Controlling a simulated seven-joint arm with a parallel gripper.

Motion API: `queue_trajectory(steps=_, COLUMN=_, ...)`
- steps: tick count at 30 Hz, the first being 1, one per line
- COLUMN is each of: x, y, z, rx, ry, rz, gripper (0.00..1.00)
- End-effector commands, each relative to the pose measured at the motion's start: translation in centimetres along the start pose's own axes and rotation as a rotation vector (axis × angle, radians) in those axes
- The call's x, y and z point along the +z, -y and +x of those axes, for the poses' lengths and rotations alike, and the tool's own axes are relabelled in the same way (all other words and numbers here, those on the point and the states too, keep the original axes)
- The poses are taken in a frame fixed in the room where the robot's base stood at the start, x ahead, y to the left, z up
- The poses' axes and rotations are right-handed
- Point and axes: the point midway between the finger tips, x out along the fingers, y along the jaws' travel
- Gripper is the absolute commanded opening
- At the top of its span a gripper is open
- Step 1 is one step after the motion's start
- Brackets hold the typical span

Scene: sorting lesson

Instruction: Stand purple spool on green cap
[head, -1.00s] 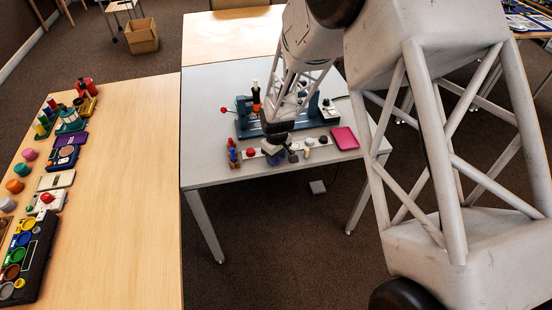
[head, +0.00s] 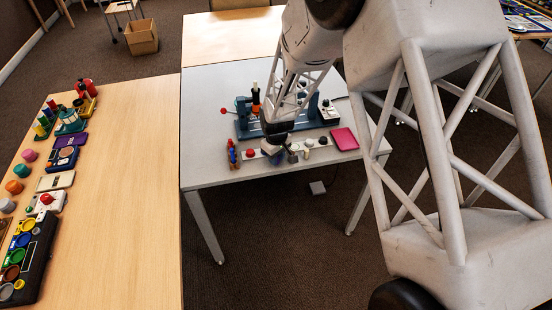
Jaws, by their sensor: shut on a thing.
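My gripper (head: 277,147) is over the front part of the grey-white table, among a row of small things. Its fingers are mostly hidden by the wrist. A small dark bluish-purple thing, which looks like the purple spool (head: 277,159), shows just under the wrist, in the grip. How it sits between the fingers is too small to tell. I cannot pick out the green cap for certain; it may be hidden by the wrist or too small to see.
In the row, a blue and orange figure (head: 232,153) and a red knob (head: 250,153) stand left of my gripper. A magenta pad (head: 344,139) lies at right. A blue-grey rack (head: 243,124) stands behind.

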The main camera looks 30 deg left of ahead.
Motion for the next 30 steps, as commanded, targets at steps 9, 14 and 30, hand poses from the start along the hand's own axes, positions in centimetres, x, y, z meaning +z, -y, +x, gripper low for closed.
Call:
queue_trajectory(steps=9, x=-2.1, y=-1.8, z=-1.1, rx=0.002, ry=-0.002, rz=0.0, gripper=0.14)
queue_trajectory(steps=14, x=-4.0, y=-3.5, z=-2.2, rx=0.002, ry=-0.002, rz=0.0, gripper=0.14)
queue_trajectory(steps=30, x=-11.6, y=-11.4, z=-8.1, rx=0.004, ry=-0.002, rz=0.0, gripper=0.14)
